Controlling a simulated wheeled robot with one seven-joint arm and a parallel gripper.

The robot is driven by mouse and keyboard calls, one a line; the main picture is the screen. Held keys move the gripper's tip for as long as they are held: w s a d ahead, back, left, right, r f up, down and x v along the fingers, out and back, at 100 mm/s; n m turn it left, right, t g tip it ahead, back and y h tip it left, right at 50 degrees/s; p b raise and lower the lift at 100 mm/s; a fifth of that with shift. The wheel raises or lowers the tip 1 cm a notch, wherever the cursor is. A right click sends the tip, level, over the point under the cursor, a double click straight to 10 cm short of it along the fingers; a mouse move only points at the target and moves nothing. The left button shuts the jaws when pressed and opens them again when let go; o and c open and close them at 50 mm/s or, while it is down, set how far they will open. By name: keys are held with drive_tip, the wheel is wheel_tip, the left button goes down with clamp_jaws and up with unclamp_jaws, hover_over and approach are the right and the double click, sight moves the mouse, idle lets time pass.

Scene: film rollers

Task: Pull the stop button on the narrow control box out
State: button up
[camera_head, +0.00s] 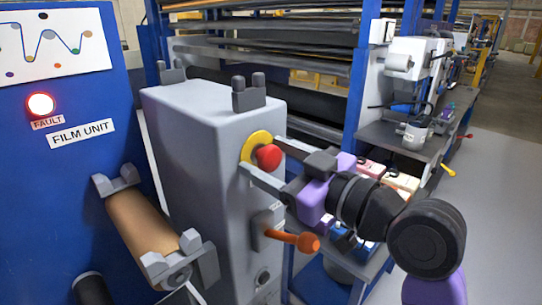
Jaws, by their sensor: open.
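The narrow control box (190,130) is a tall grey housing in the middle of the head view. Its stop button (268,157) is a red mushroom knob on a yellow round plate (250,146), on the box's right-hand face. My gripper (262,155) comes in from the right, with its two grey fingers open. One finger lies above the red knob and one below, so the knob sits between their tips. I see no clear contact between the fingers and the knob. Whether the knob is pressed in or out I cannot tell.
An orange-handled lever (300,241) sticks out of the box just below my gripper. A copper-coloured roller (143,223) sits in grey brackets at the left. The blue film unit panel (70,200) has a lit red fault lamp (40,105). A bench (385,140) stands behind my arm.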

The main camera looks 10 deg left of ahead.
clamp_jaws()
drive_tip(key=shift+d, duration=0.1)
drive_tip(key=shift+s+d+f+b, duration=0.15)
drive_tip(key=shift+s+d+b, duration=0.1)
drive_tip(key=shift+d+b, duration=0.05)
drive_tip(key=shift+s+d, duration=0.15)
drive_tip(key=shift+s, duration=0.05)
unclamp_jaws()
drive_tip(key=shift+d, duration=0.15)
